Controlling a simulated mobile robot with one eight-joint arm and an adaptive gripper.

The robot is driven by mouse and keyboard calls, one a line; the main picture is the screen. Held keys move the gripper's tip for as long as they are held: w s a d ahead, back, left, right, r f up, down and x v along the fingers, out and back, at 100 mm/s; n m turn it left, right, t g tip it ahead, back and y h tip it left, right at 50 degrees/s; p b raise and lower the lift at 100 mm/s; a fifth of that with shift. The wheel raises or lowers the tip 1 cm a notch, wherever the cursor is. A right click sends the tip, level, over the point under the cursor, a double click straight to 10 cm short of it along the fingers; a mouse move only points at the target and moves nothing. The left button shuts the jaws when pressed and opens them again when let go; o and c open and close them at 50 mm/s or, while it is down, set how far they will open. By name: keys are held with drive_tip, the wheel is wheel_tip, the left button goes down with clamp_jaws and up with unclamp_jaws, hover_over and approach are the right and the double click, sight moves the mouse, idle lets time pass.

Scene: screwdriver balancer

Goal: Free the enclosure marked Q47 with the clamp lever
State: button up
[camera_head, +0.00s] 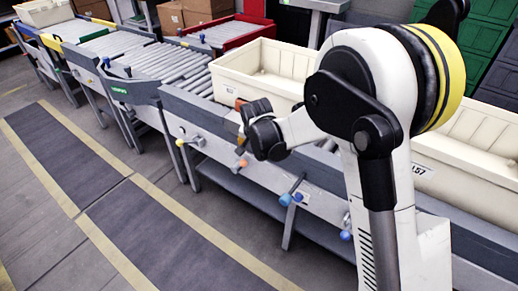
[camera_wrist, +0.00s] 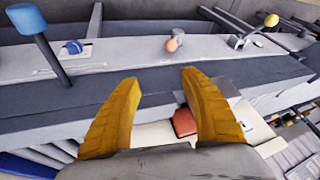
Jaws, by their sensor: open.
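My gripper (camera_wrist: 158,77) is open, with its two orange-yellow fingers apart above the grey conveyor side rail. In the head view my gripper (camera_head: 241,104) is at the front edge of a cream enclosure (camera_head: 228,86). No Q47 mark is readable, so I cannot tell which enclosure carries it. Levers on the rail show an orange knob (camera_head: 243,164), a yellow knob (camera_head: 181,142) and a blue knob (camera_head: 285,200). In the wrist view the orange knob (camera_wrist: 171,45) is beyond the fingertips, apart from them.
Another cream enclosure (camera_head: 470,165) at the right has a label that seems to end in 57. A further blue knob (camera_head: 346,235) is on the rail. The marked floor (camera_head: 150,225) in front is clear.

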drive_tip(key=shift+s+d+r, duration=0.45)
drive_tip(key=shift+s+r, duration=0.25)
drive_tip(key=shift+r, duration=0.15)
drive_tip(key=shift+s+d+r, duration=0.45)
drive_tip(key=shift+s+r, duration=0.25)
drive_tip(key=shift+r, duration=0.1)
